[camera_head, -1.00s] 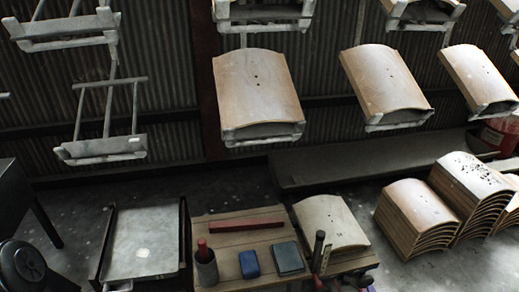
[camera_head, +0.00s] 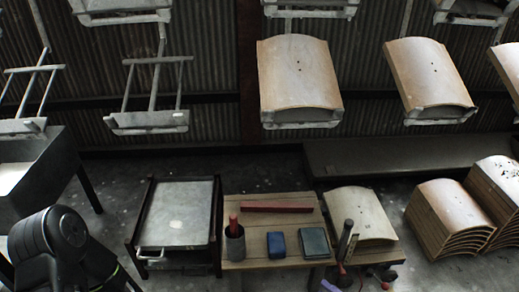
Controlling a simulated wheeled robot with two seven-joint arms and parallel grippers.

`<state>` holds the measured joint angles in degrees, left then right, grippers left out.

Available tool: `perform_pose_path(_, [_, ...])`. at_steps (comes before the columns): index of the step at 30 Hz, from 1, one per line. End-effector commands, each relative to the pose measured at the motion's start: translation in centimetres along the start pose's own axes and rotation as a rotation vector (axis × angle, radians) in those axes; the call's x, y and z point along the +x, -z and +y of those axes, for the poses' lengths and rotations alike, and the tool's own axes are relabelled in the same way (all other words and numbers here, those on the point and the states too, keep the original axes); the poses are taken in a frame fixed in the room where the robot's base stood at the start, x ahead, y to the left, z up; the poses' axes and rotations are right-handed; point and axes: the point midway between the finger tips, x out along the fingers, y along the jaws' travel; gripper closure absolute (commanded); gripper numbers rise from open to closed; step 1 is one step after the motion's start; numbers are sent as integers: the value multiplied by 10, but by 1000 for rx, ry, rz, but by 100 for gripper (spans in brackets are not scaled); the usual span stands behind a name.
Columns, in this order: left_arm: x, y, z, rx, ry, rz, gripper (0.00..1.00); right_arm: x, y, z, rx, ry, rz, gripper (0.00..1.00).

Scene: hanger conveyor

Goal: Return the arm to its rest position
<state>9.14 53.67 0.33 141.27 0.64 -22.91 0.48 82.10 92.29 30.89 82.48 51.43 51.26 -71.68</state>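Neither gripper shows in the head view. A dark rounded part (camera_head: 55,240) at the lower left looks like a link of my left arm; its hand end is out of view. No part of my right arm can be made out for sure.
A wooden table (camera_head: 250,225) holds a red bar (camera_head: 277,206), a cup (camera_head: 235,245), a blue block (camera_head: 277,244), a grey-green block (camera_head: 314,242) and a curved panel (camera_head: 358,215). A cart (camera_head: 178,210) stands left of it. Hangers with curved panels (camera_head: 299,75) hang behind. Stacked panels (camera_head: 447,215) stand right.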

Motion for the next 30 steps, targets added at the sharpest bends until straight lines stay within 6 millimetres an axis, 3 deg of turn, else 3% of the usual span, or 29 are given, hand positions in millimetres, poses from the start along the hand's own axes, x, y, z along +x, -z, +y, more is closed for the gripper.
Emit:
perform_pose_path(1, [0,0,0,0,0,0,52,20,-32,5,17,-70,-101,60])
perform_pose_path(3, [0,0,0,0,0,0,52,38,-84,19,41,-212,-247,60])
perform_pose_path(5, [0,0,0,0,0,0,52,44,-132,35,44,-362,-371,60])
perform_pose_path(7, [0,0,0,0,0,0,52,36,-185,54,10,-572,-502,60])
perform_pose_path(9, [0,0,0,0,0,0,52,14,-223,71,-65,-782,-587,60])
perform_pose_path(10, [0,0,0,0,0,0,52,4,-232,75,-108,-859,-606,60])
perform_pose_path(12, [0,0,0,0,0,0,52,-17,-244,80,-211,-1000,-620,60])
perform_pose_path(16, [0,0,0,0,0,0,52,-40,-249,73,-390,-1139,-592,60])
perform_pose_path(26, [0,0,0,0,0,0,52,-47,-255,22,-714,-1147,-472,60])
perform_pose_path(27, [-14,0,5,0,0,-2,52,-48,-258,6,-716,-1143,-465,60])
perform_pose_path(30, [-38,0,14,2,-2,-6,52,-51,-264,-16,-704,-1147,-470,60])
